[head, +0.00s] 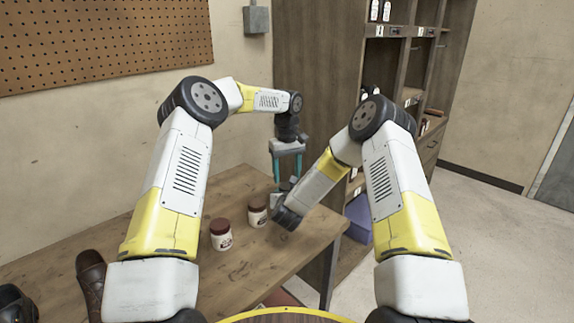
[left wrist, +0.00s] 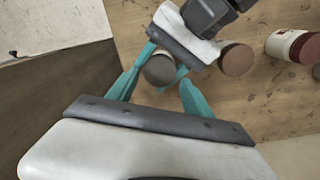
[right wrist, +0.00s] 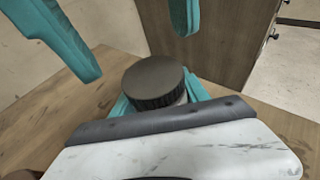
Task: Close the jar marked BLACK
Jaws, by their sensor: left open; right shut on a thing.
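A jar with a black ribbed lid (right wrist: 154,82) stands upright on the table, and my right gripper (right wrist: 160,100) is shut on its pale body from the side. The lid sits on top of the jar; I cannot tell how tightly, and no label is readable. In the left wrist view the lid (left wrist: 159,69) shows from above. My left gripper (head: 287,172) points down with open fingers, above the jar and on either side of it. Its two fingers also show over the lid in the right wrist view. In the head view the right gripper is mostly hidden by its own arm.
Two white jars with brown-red lids, one (head: 221,236) nearer and one (head: 257,213) farther, stand left of the held jar on the wooden table (head: 185,235). A brown boot (head: 91,278) is at the lower left. A tall wooden shelf (head: 318,70) rises behind the table.

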